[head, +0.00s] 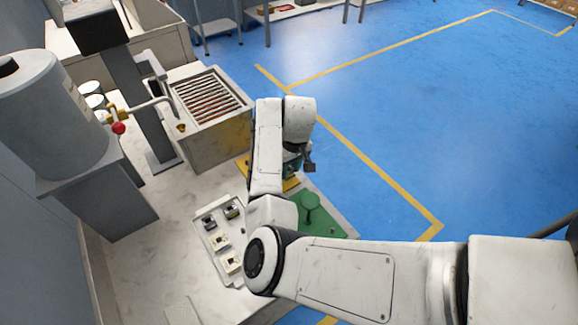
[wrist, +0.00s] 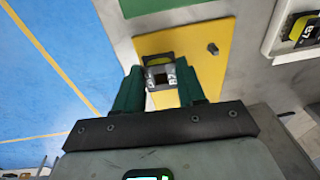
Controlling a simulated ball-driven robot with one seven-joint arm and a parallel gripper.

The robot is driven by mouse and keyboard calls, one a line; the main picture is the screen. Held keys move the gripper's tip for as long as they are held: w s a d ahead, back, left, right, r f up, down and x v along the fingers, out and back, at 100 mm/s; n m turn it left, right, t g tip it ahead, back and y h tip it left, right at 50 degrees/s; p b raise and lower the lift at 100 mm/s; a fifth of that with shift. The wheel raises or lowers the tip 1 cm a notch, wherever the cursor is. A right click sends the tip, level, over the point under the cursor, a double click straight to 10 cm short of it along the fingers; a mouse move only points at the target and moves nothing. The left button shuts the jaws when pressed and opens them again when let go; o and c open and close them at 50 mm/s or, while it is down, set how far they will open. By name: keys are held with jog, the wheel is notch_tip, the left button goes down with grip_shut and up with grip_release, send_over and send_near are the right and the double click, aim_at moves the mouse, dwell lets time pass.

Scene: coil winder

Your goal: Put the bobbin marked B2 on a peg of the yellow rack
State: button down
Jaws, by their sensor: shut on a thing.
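The bobbin (wrist: 160,72), marked B2 on its pale flange, shows in the wrist view between the two green fingers of my gripper (wrist: 158,86). My gripper is shut on it. The bobbin is over the yellow rack (wrist: 208,75); I cannot tell whether it touches the rack or has a peg inside it. One bare peg (wrist: 212,48) stands on the rack to the right of the bobbin. In the head view my arm hides most of the yellow rack (head: 291,184), and my gripper (head: 297,168) is partly hidden above it.
A pale tray (head: 240,278) with several bobbins lies on the bench, left of a green plate with a round-topped post (head: 310,202). A box with a slatted top (head: 215,140) stands behind the rack. Blue floor lies to the right of the bench.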

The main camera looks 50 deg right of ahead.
jog(key=shift+f, duration=0.75)
jog(key=c, duration=0.6)
grip_release()
jog(key=r, duration=0.7)
jog(key=s+r, duration=0.1)
jog(key=r, duration=0.2)
jog(key=shift+s+d+r+b, duration=0.1)
jog(key=shift+d+r+b, duration=0.2)
jog(key=shift+r, duration=0.1)
